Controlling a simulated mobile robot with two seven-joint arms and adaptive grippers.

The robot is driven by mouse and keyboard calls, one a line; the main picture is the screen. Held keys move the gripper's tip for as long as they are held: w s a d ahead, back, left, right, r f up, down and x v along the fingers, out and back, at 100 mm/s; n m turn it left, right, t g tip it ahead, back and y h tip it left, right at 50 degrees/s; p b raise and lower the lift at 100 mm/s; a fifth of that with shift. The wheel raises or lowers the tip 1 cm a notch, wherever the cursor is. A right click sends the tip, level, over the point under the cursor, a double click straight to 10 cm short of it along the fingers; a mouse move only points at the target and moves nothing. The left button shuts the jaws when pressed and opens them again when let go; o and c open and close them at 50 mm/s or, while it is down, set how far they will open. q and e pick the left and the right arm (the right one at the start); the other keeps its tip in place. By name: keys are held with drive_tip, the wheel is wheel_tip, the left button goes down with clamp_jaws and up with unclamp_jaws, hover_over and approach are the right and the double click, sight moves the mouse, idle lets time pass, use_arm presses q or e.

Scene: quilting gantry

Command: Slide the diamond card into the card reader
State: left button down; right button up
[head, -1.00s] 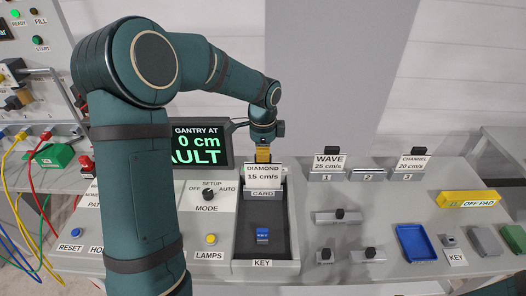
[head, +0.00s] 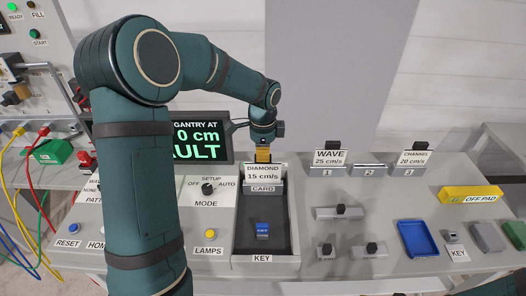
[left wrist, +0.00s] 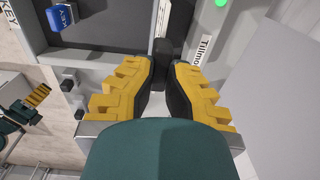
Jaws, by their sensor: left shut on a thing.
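The diamond card (head: 263,172), a white plate marked DIAMOND 15 cm/s, stands upright at the back of the dark tray in the head view. It is just above and behind the CARD label of the card reader (head: 263,189). I cannot tell how deep its lower edge sits in the slot. My left gripper (head: 263,155), with yellow fingers, points down from above and is shut on the top of the card. In the left wrist view a dark tab (left wrist: 162,53) shows between the fingertips (left wrist: 163,78); the card's face is not clear there. My right gripper is out of view.
A blue key (head: 262,229) lies in the tray in front of the reader. To the right stand the WAVE card (head: 328,158) and CHANNEL card (head: 414,158), with an empty-looking slot 2 (head: 369,171) between them. A blue tray (head: 417,239) and yellow OFF PAD (head: 471,197) lie farther right.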

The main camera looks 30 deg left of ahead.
use_arm(q)
drive_tip(key=shift+f, duration=0.35)
drive_tip(key=c, duration=1.3)
unclamp_jaws()
drive_tip(key=shift+o, duration=0.2)
drive_tip(key=shift+r, duration=0.1)
wheel_tip(320, 180, up, 12)
drive_tip(key=shift+s, duration=0.15)
drive_tip(key=shift+d, duration=0.1)
